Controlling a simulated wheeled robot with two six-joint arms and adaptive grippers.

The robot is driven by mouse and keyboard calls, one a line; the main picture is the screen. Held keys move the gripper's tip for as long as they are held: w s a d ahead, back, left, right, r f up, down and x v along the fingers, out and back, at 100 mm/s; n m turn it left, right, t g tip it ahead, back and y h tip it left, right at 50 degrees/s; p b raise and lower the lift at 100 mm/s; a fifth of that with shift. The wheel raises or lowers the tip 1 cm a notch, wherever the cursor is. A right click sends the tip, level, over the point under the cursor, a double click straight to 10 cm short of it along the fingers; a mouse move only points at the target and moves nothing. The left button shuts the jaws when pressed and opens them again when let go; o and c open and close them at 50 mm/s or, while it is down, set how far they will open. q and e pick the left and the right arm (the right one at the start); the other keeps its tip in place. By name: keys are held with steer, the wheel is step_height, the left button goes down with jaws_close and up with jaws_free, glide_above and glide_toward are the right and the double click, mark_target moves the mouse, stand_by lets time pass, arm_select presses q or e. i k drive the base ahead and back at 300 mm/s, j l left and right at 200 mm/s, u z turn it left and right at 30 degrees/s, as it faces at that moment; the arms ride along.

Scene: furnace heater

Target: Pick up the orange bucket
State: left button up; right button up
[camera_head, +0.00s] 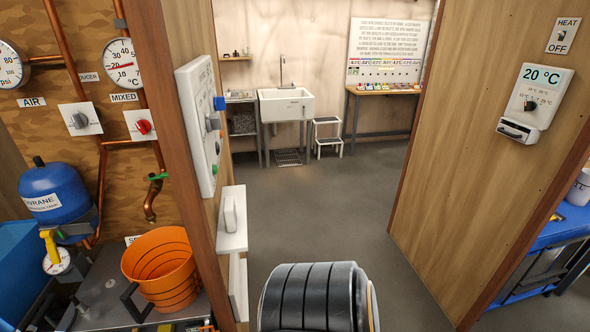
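The orange bucket (160,268) stands at the lower left in the head view. It is upright, with dark rings around its side and its open top facing up. The bucket rests on a grey metal surface (98,294), below and beside a copper tap with a green handle (153,190). The inside of the bucket looks empty from here.
A wooden partition with a white control panel (203,125) stands just right of the bucket. A blue tank (55,200) and a yellow-handled valve (49,245) are to its left. The grey floor (335,210) is open toward the white sink (286,105).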

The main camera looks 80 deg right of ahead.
mark_target(161, 264)
steer(key=z, duration=1.35)
steer(key=l+u, duration=0.15)
steer(key=u, duration=0.55)
steer(key=i+l+u, duration=0.15)
steer(key=l+u, duration=0.3)
steer(key=l, duration=0.65)
steer(key=l+u, duration=0.4)
steer(key=l, duration=1.2)
